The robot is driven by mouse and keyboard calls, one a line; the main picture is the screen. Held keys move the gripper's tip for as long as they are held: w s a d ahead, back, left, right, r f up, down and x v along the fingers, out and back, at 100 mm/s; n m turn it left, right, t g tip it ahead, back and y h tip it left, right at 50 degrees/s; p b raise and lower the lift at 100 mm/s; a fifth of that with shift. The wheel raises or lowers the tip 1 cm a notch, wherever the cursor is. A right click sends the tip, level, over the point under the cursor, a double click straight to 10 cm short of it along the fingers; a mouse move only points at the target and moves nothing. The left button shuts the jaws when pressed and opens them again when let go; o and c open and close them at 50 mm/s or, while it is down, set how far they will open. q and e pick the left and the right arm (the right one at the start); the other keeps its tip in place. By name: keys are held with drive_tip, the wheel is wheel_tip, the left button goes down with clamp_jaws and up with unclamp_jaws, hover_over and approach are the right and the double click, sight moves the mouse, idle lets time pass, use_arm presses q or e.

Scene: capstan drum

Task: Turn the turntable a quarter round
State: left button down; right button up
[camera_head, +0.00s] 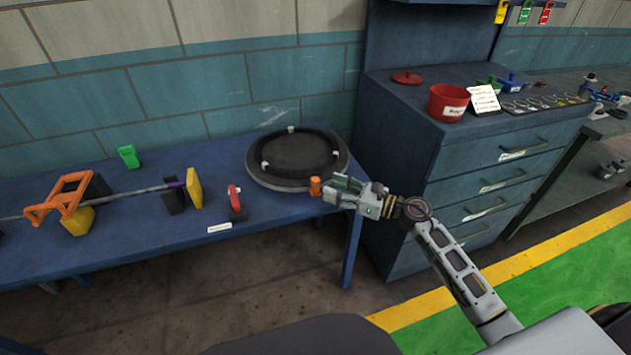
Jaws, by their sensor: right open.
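The turntable (297,158) is a round dark disc with a black ring and several light clips on top. It sits on the right end of the blue bench (130,243). A small orange-brown peg (315,186) stands upright at its front right rim. My right gripper (328,189) comes in from the right at the turntable's front right edge. Its jaws are open, with the tips close to the peg. I cannot tell whether they touch it. My left gripper is not in view.
An orange clamp frame (60,198), a rod, yellow blocks (194,188) and a red-handled piece (235,198) occupy the bench's left and middle. A green block (129,156) stands at the back. The blue drawer cabinet (485,190) stands close on the right, with a red pot (448,103) on top.

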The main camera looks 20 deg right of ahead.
sight(316, 179)
drive_tip(key=shift+x, duration=3.35)
drive_tip(key=shift+c, duration=0.4)
clamp_jaws()
